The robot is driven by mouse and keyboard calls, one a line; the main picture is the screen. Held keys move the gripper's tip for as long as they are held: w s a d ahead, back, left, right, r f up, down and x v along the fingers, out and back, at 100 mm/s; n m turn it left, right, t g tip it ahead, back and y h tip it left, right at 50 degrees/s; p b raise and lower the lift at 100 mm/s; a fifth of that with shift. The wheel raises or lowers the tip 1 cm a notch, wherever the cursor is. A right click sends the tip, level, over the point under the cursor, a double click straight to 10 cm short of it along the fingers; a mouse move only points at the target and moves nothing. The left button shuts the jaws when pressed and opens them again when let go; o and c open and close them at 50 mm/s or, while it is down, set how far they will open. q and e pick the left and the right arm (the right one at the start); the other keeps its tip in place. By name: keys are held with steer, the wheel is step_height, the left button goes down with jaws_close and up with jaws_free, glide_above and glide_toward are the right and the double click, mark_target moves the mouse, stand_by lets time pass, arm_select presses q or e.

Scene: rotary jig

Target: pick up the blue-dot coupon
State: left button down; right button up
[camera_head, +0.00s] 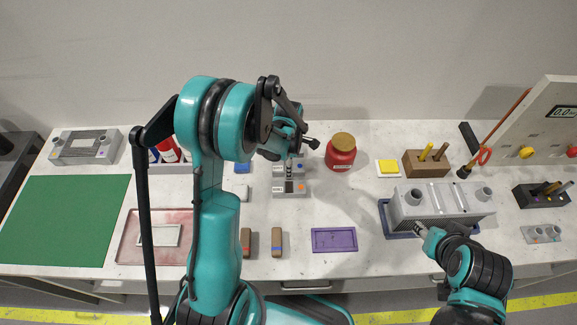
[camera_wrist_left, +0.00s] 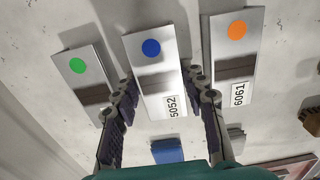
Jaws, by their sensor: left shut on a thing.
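The blue-dot coupon (camera_wrist_left: 152,72) is a light metal plate with a blue dot, a dark band and a label ending in 5052. In the left wrist view it stands between the fingers of my left gripper (camera_wrist_left: 160,92), which is shut on it. The green-dot coupon (camera_wrist_left: 80,72) lies to its left and the orange-dot coupon (camera_wrist_left: 236,50) to its right. In the head view my left gripper (camera_head: 291,153) is over the coupon area, partly hiding it. My right gripper (camera_head: 422,232) is at the front of a grey slotted fixture (camera_head: 443,205); its jaw opening is unclear.
A red jar (camera_head: 341,152) stands right of the coupons. A purple tray (camera_head: 334,240) and two brown-handled items (camera_head: 276,242) lie in front. A green mat (camera_head: 65,220) and a pinkish tray (camera_head: 133,245) are at left. A wooden block (camera_head: 426,164) stands behind the fixture.

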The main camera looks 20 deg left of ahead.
arm_select(q)
steer(key=r, duration=0.2)
steer(key=s+r+p, duration=0.1)
steer(key=r, duration=0.1)
steer(key=shift+d+r+p, duration=0.2)
steer(key=shift+r+p, duration=0.1)
steer(key=shift+r, duration=0.1)
steer(key=s+d+r+p, duration=0.2)
steer(key=s+r, duration=0.4)
steer(key=s, duration=0.4)
steer(key=shift+d, duration=0.7)
